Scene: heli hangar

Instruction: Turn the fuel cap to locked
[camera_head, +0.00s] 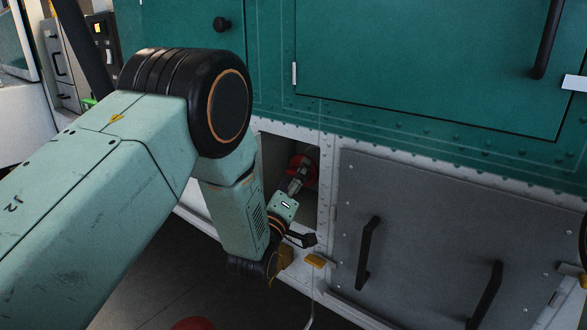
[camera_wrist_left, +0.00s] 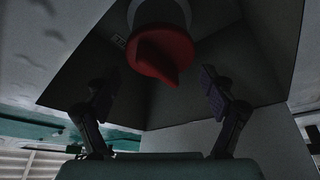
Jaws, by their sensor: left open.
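The red fuel cap (camera_head: 309,166) sits inside a square recess in the lower white hull panel, partly hidden by my left gripper (camera_head: 298,180). In the left wrist view, the fuel cap (camera_wrist_left: 160,52) shows a raised grip tapering to a point toward the lower right, with a pale ring behind it. My left gripper (camera_wrist_left: 159,98) is open, one dark finger on each side and below the cap in that picture. The fingers look apart from the cap. A small label beside the cap is too dim to read. My right gripper is not in view.
The recess walls (camera_wrist_left: 75,75) surround the cap closely. Right of the recess is a grey panel (camera_head: 440,215) with black handles. A yellow piece (camera_head: 316,260) is below the opening. The green hull (camera_head: 420,60) rises above, with a door handle at upper right.

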